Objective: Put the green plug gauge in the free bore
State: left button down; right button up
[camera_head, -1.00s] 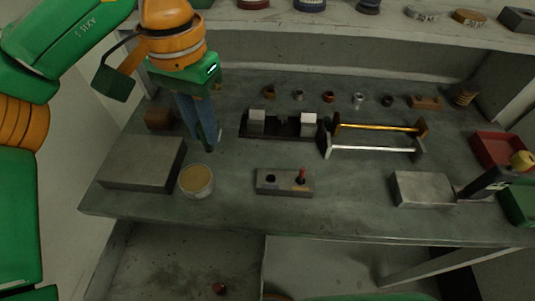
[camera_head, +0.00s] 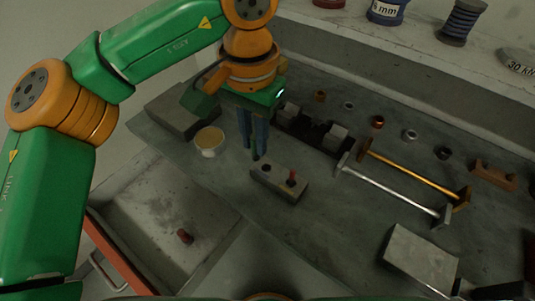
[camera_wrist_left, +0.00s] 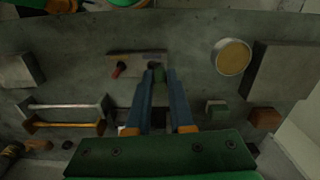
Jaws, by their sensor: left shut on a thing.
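My left gripper (camera_head: 256,156) points down just behind the bore block. Its blue fingers are shut on the green plug gauge (camera_wrist_left: 159,75), which shows between the fingertips in the left wrist view and is mostly hidden in the head view. The grey bore block (camera_head: 283,187) lies on the bench with a red plug (camera_head: 291,177) standing in its right bore. The free bore (camera_head: 266,168) is the dark hole on its left, a little below the fingertips in the picture. I cannot tell the height gap. My right gripper is not in view.
A round tin (camera_head: 208,141) and a grey slab (camera_head: 181,108) are left of the gripper. Two bar gauges (camera_head: 397,190) lie right of the block, a grey block (camera_head: 421,262) in front right. Small rings and a dark fixture (camera_head: 310,127) stand behind.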

pick_arm(q)
jog(key=f, duration=0.1)
jog(key=d+f+p, duration=0.1)
jog(key=f, duration=0.1)
jog(key=d+f, duration=0.1)
jog(key=shift+f, duration=0.4)
jog(key=shift+s+a+f, duration=0.1)
jog(key=shift+s+f, duration=0.05)
jog(key=shift+f, duration=0.15)
jog(key=c, duration=0.8)
grip_release()
jog(key=shift+w+f, duration=0.15)
jog(key=shift+w, duration=0.25)
jog(key=shift+s, duration=0.1)
jog(key=shift+r, duration=0.2)
jog(key=shift+r, duration=0.35)
notch_tip(320, 180, up, 11)
jog(key=shift+p, duration=0.45)
